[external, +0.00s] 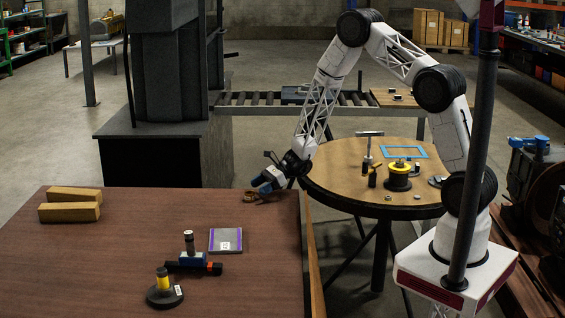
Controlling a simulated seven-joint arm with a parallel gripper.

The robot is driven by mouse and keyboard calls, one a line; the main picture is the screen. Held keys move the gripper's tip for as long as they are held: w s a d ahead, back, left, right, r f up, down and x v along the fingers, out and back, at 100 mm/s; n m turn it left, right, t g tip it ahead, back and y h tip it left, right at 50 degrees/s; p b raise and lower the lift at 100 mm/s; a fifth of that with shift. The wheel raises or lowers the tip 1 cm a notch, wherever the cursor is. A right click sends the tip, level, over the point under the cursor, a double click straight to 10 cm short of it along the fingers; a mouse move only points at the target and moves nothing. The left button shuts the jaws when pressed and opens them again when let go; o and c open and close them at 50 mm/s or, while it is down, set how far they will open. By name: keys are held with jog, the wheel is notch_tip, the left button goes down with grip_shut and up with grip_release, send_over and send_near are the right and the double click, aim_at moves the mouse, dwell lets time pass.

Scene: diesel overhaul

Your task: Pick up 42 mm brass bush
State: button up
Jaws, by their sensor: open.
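My gripper (252,196) is open at the end of the arm, just above or near the far right edge of the brown table (100,240). It points down and left, and I see nothing held in it. A small yellow cylinder (163,278) stands upright on a round black base with a white label, at the table's front. A larger yellow ring-shaped part (398,168) sits on a dark part on the round table. No size marking is readable, so I cannot tell which, if either, is the 42 mm brass bush.
Behind the small cylinder stand a blue block with an upright dark cylinder (189,243) and a black and red tool (212,268). A grey purple-edged pad (225,240) lies nearby. Wooden blocks (70,205) lie far left. The round table (330,172) holds several small parts and a blue frame (403,152).

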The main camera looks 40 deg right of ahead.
aim_at(252, 192)
jog(key=shift+x, duration=2.55)
jog(key=shift+s+f, duration=0.1)
jog(key=c, duration=1.2)
